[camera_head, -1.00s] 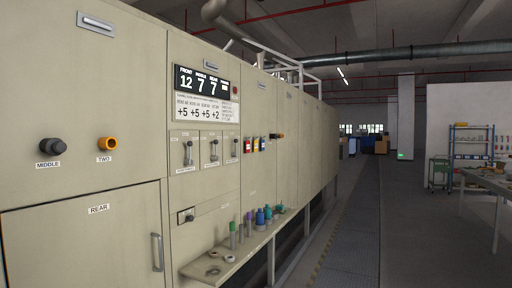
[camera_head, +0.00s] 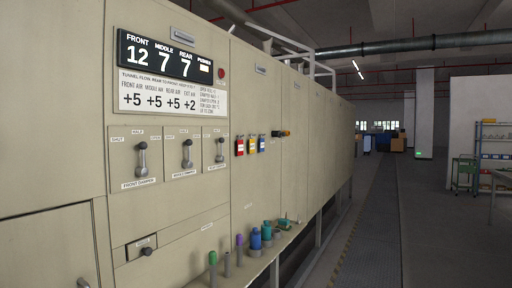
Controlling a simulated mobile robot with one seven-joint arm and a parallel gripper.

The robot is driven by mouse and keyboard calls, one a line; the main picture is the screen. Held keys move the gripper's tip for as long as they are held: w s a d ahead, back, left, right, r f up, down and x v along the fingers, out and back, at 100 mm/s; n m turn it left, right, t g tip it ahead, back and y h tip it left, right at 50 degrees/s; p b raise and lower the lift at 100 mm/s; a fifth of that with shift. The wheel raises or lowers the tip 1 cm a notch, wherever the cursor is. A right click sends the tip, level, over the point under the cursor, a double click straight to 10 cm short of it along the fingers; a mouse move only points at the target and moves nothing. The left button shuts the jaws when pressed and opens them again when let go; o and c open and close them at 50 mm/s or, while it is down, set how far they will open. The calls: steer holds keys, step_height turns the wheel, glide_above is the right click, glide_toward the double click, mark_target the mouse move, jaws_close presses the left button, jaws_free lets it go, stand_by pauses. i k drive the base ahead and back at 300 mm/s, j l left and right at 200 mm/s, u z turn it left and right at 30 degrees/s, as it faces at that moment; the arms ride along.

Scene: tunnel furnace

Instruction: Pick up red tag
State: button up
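The red tag (camera_head: 240,146) hangs on the beige furnace front, right of the damper levers. My gripper is not in view.
The furnace wall (camera_head: 330,120) runs along the left. A shelf (camera_head: 258,262) with several coloured pegs and cylinders juts out below the tags. Levers (camera_head: 142,158) stick out of the panel. The aisle floor (camera_head: 375,220) on the right is clear.

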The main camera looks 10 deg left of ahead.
mark_target(239, 142)
steer(key=i+z, duration=0.2)
steer(key=i, duration=1.05)
